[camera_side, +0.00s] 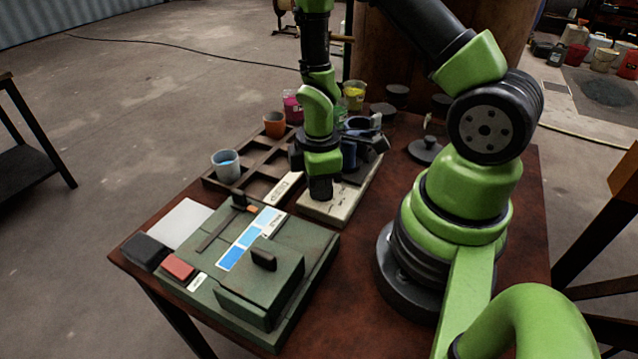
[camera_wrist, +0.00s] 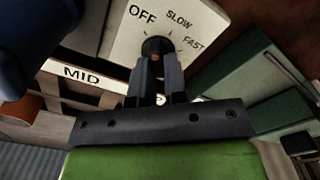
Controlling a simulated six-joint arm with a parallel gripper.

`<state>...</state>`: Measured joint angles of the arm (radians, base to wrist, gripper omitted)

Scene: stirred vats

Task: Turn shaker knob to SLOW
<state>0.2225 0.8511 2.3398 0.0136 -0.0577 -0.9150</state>
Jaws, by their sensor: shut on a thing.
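The shaker knob (camera_wrist: 157,46) is small, round and black, on a pale panel (camera_wrist: 130,25) printed OFF, SLOW and FAST. In the wrist view my gripper (camera_wrist: 158,65) has both fingers closed on the knob. An orange-brown spot shows between the fingertips. The knob's pointer is covered by the fingers, so I cannot tell which label it faces. In the side view my gripper (camera_side: 321,188) reaches down to the front of the pale shaker base (camera_side: 345,208); the knob is hidden there.
A wooden rack (camera_side: 262,180) left of the shaker has a MID label (camera_wrist: 82,74) and holds cups, including a grey one with blue liquid (camera_side: 226,166). A green machine (camera_side: 285,285) with a red button (camera_side: 178,267) stands in front. A dark lidded piece (camera_side: 425,150) lies at the right.

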